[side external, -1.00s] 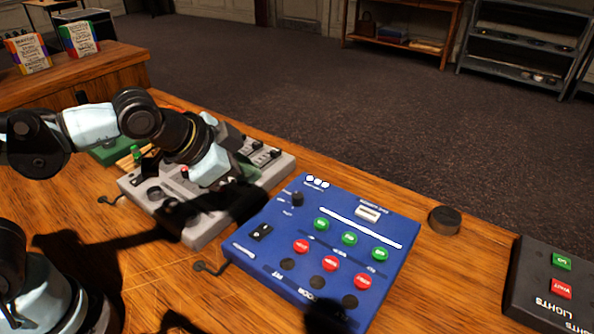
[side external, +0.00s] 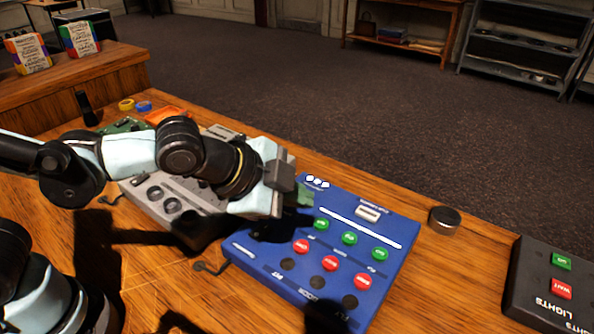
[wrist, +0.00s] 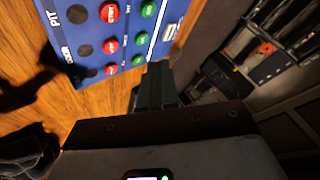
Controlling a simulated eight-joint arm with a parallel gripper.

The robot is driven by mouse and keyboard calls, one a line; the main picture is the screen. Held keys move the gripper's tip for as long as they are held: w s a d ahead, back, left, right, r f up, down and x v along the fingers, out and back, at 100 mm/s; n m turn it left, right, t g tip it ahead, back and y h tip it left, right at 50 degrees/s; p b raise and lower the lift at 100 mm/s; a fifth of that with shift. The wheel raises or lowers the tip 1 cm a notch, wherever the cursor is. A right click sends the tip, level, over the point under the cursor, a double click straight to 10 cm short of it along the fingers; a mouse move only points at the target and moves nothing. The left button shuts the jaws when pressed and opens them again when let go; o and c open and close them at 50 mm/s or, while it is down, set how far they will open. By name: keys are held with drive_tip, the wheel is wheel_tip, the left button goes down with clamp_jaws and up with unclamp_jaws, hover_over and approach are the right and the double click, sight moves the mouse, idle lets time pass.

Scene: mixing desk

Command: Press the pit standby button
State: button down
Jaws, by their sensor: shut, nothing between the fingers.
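The blue control panel (side external: 400,225) lies on the wooden desk, with rows of green, red and dark round buttons. The word PIT is printed beside the dark button (side external: 288,264) at the panel's near left. In the same line are a red button (side external: 301,247) and a green button (side external: 320,224). In the wrist view the PIT line shows a red button (wrist: 108,12) at the top. The small writing on the buttons is hard to read. My gripper (side external: 304,196) is shut and empty, above the panel's far left part, apart from the buttons. It hides the panel's black knob.
A grey mixer (side external: 150,190) lies left of the panel, partly under my arm. A dark round knob (side external: 445,220) stands to the right, and a black lights box (side external: 530,295) is at the far right. Bare desk lies between them.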

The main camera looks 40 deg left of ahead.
sight(296, 248)
drive_tip(key=shift+f, duration=3.95)
drive_tip(key=shift+f, duration=0.1)
drive_tip(key=shift+f, duration=0.35)
drive_tip(key=shift+f, duration=0.35)
drive_tip(key=shift+r, duration=0.8)
drive_tip(key=shift+r, duration=2.5)
